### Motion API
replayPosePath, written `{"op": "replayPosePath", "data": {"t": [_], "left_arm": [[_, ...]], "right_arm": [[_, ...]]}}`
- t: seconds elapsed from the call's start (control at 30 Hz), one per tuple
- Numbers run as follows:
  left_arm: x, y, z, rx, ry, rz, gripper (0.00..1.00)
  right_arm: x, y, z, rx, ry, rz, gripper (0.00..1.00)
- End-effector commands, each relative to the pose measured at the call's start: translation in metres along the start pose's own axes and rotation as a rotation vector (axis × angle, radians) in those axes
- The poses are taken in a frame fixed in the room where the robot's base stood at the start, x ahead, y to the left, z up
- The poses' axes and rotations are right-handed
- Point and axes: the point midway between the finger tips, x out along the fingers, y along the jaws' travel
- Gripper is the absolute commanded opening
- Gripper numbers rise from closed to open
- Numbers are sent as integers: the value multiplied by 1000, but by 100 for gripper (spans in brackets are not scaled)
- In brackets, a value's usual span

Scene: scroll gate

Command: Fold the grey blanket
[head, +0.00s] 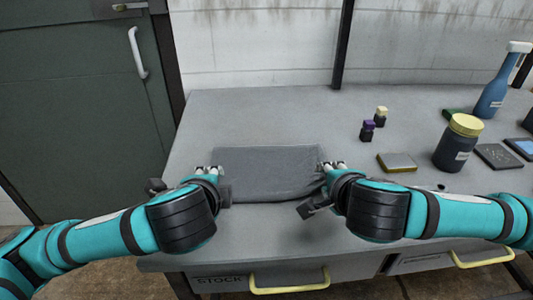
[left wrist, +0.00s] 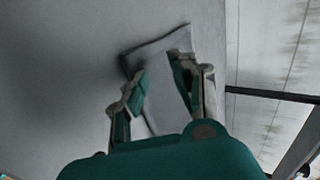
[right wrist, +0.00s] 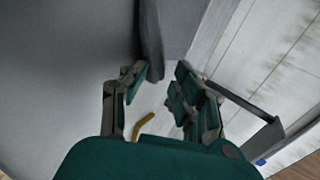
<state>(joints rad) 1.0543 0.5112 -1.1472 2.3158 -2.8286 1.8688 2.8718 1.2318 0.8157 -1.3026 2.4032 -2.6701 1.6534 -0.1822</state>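The grey blanket (head: 265,172) lies on the grey table as a flat, roughly rectangular piece with a slightly wrinkled front edge. My left gripper (head: 208,172) is at its left edge and my right gripper (head: 331,166) at its right edge. In the left wrist view, the fingers of the left gripper (left wrist: 160,82) are apart, with the blanket (left wrist: 160,48) just beyond them. In the right wrist view, the fingers of the right gripper (right wrist: 160,78) are apart, and the blanket (right wrist: 176,25) shows past the tips. Whether either gripper touches the cloth is unclear.
To the right stand a purple-capped bottle (head: 367,131), a yellow-capped small bottle (head: 381,117), a yellow-edged block (head: 396,163), a dark jar (head: 457,146) and a blue bottle (head: 492,95). Yellow drawer handles (head: 290,284) stick out in front. The table behind the blanket is clear.

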Motion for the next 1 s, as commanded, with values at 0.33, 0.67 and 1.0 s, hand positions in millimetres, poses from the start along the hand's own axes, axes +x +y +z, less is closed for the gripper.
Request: {"op": "replayPosePath", "data": {"t": [0.33,0.67,1.0], "left_arm": [[-1,-2,0,-1,1,0,42],[-36,-36,-2,-1,3,-3,42],[-67,-61,-1,1,0,-3,42]], "right_arm": [[-1,-2,0,0,-1,-1,42],[-36,-36,0,0,-2,-3,42],[-67,-61,-1,-1,-1,-2,42]]}}
